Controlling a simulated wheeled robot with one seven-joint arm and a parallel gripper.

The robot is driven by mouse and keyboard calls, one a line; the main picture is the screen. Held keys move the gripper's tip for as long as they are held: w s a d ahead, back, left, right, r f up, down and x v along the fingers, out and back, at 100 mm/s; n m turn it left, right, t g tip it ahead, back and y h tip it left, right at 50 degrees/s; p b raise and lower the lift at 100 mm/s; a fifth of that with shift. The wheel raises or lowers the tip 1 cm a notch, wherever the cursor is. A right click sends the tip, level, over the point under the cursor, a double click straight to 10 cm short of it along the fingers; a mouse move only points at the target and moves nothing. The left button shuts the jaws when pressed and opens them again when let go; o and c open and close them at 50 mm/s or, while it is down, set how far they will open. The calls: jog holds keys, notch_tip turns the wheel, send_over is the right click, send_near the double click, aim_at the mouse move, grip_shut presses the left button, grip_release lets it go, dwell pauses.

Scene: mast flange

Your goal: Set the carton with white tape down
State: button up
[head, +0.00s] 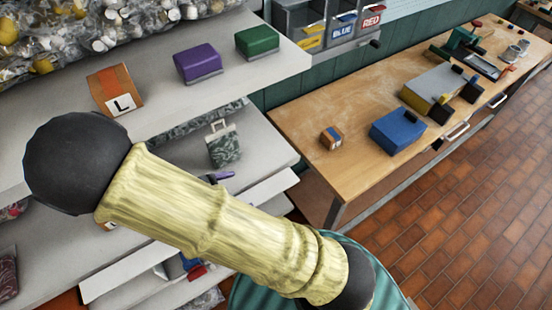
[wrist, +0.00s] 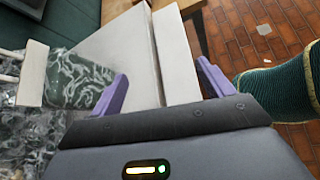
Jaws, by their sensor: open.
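A small brown carton (head: 331,138) with a pale band, perhaps the white tape, sits on the wooden workbench (head: 300,113), near its left end. It is too small to read clearly. My gripper (wrist: 163,87) is open in the wrist view, its two purple fingers apart with no object held between them. White shelf edges show beyond the fingers. In the head view only a purple fingertip (head: 222,175) shows, over the lower shelves, left of and apart from the carton; my arm hides the rest. The carton is not clear in the wrist view.
A blue box (head: 397,132) stands right of the carton. The upper shelf (head: 170,92) holds an orange box marked L (head: 115,90), a purple box (head: 198,63) and a green box (head: 257,41). A marbled bag (head: 223,146) stands near my gripper.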

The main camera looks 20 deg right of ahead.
jog(key=s+d+r+m+g+y, duration=0.1)
jog(key=s+d+r+m+y, duration=0.1)
jog(key=d+r+m+y, duration=0.8)
jog(key=d+r+m, duration=0.1)
jog(key=m, duration=0.8)
jog(key=shift+g, duration=0.4)
jog(key=shift+s+b+x, duration=0.2)
jog(key=shift+b+x, duration=0.75)
jog(key=shift+b, duration=0.1)
jog(key=shift+c, duration=0.4)
